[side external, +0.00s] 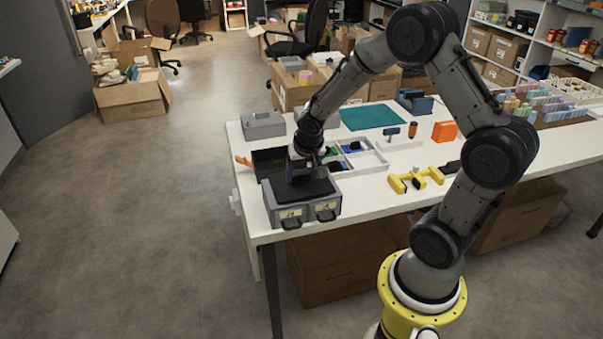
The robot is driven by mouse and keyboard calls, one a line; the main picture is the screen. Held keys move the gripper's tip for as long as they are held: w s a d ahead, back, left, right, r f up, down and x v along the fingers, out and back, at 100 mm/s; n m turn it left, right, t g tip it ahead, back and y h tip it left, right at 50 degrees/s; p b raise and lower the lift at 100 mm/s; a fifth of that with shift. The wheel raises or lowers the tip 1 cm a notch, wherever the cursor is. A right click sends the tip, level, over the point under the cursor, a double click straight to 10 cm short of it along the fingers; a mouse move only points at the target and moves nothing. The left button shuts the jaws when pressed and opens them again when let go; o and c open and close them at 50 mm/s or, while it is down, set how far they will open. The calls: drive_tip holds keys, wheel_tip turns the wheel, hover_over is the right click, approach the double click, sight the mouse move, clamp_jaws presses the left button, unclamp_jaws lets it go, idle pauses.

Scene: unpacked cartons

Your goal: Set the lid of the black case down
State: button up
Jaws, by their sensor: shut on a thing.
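The black case (268,154) stands near the left end of the white table, behind the grey two-drawer unit. Its dark inside shows from above, and part of it is hidden by my gripper. My gripper (301,178) points down over the drawer unit, just in front and to the right of the case. It is shut on what looks like the case's lid (316,189), a flat black panel at the top of the drawer unit. The fingertips and the grip itself are hard to make out. I cannot tell whether the panel touches the unit.
The grey drawer unit (284,214) has two black handles at the table's front edge. A divided white tray (371,163) is right of my gripper. A grey box (263,125), teal mat (372,117) and yellow clamp-like piece (416,180) lie around. Bare table shows in front of the tray.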

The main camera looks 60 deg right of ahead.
drive_tip(key=shift+f, duration=0.1)
drive_tip(key=o, duration=1.5)
drive_tip(key=shift+c, duration=0.2)
drive_tip(key=shift+a+r, duration=0.1)
drive_tip(key=shift+r, duration=0.35)
drive_tip(key=v, duration=1.1)
drive_tip(key=s+a+r+n+t+y, duration=0.1)
drive_tip(key=s+a+r+n, duration=0.2)
drive_tip(key=s+a, duration=0.3)
drive_tip(key=s+a+r+n+t+y, duration=0.1)
drive_tip(key=s+a+r+n, duration=0.3)
drive_tip(key=s, duration=0.6)
drive_tip(key=a+n+y, duration=0.1)
drive_tip(key=a+n, duration=0.1)
drive_tip(key=a, duration=0.1)
drive_tip(key=shift+s+r, duration=0.15)
drive_tip(key=shift+s, duration=0.15)
